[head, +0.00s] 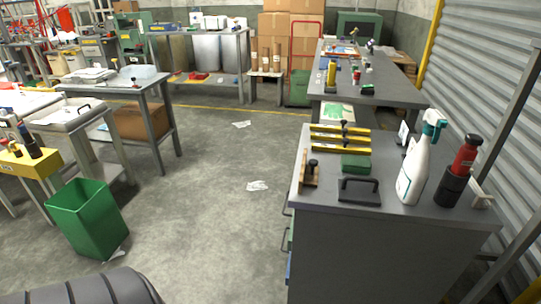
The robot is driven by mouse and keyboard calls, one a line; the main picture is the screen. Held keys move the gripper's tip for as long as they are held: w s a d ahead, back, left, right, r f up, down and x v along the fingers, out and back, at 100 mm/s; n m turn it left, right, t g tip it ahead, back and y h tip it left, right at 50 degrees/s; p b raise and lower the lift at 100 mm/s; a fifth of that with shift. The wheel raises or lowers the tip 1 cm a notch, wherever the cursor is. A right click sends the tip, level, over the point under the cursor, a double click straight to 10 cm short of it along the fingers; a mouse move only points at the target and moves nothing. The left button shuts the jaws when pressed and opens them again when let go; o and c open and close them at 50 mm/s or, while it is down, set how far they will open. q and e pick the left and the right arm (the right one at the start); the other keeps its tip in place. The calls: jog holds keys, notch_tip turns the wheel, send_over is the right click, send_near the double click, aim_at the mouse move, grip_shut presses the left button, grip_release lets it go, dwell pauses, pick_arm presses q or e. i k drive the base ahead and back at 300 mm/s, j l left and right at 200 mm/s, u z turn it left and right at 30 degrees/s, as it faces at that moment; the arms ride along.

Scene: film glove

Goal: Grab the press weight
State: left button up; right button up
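What looks like the press weight (359,195), a dark flat block with a raised black handle, lies near the front edge of the grey workbench (400,245) at the right. Its handle faces up and is unobstructed. A dark green block (356,164) lies just behind it. A wooden tool with a dark knob (310,174) stands to its left. Neither of my grippers shows in the head view, so their state is hidden.
A white spray bottle (417,165) and a red-and-black bottle (460,170) stand right of the weight. Yellow levels (340,140) lie behind it. A green bin (88,217) stands on the floor at left.

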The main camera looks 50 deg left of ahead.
aim_at(351, 189)
jog(key=u, duration=0.9)
jog(key=i+j+z, duration=0.2)
jog(key=k+l, duration=0.05)
